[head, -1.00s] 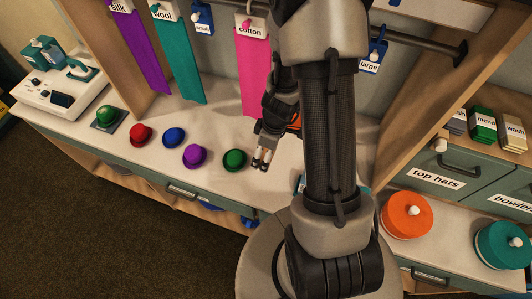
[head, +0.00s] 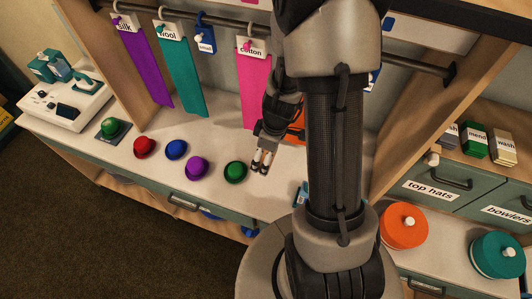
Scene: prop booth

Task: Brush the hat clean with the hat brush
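Several small hats stand on the pale counter (head: 80,131). A green hat (head: 109,127) sits on a dark square pad at the left. A red hat (head: 144,147), a blue hat (head: 176,149), a purple hat (head: 197,167) and another green hat (head: 235,172) stand to its right. My gripper (head: 262,163) hangs just right of the second green hat, with its pale fingertips apart and nothing visible between them. I cannot tell whether it touches the counter. I cannot pick out the hat brush. My arm hides part of the counter.
Purple, teal and pink (head: 254,90) cloth strips hang from a rail behind. A white machine (head: 65,105) stands at the left. A teal item (head: 301,194) is partly hidden beside my arm. Orange (head: 403,227) and teal (head: 497,255) lidded round boxes stand at the right.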

